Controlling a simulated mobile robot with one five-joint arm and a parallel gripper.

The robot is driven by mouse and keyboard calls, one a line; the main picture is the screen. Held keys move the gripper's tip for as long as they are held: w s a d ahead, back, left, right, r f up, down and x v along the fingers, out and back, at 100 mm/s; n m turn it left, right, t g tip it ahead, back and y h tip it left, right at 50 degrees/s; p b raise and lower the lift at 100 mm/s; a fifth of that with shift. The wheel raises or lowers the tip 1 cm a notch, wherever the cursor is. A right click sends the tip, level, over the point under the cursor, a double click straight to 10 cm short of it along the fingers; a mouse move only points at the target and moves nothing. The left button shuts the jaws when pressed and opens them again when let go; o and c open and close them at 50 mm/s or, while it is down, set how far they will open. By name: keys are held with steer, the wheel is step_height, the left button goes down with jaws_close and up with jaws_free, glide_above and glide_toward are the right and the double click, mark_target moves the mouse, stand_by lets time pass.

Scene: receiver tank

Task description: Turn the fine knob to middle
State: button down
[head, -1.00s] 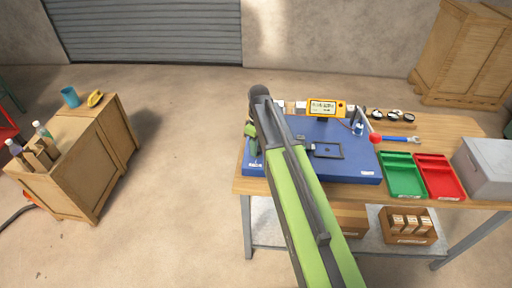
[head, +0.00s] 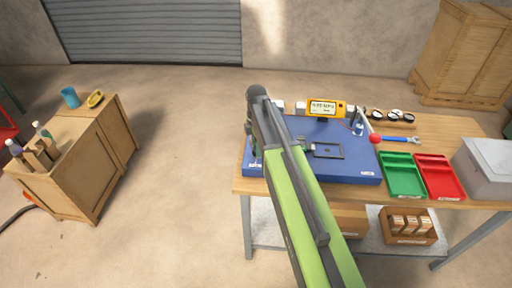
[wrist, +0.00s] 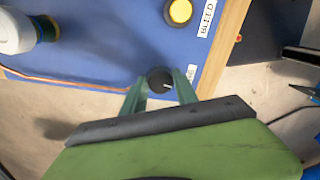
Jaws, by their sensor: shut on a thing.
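The fine knob (wrist: 160,80) is a small round black knob with a short white mark that points to the right in the wrist view. It sits near the edge of the blue panel (wrist: 110,45), beside a white label ending in "NE" that is partly hidden. My gripper (wrist: 161,86) has its two green fingers on either side of the knob, shut on it. In the head view my arm covers the knob, and the blue panel (head: 345,172) lies on the workbench.
A yellow button (wrist: 180,11) sits near the BLEED label (wrist: 207,17). A yellow meter (head: 326,108) stands behind the panel. A red-ball lever (head: 375,138), green tray (head: 403,178) and red tray (head: 440,178) are to the right. Open floor lies left of the bench.

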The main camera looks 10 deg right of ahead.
steer(key=shift+w+n, duration=0.15)
steer(key=shift+n, duration=0.75)
steer(key=c, duration=0.9)
jaws_free()
steer(key=shift+c, duration=0.2)
step_height(320, 180, up, 17)
steer(key=p, duration=1.7)
steer(key=shift+w+r, duration=0.2)
steer(key=shift+w, duration=0.05)
steer(key=shift+a, duration=0.1)
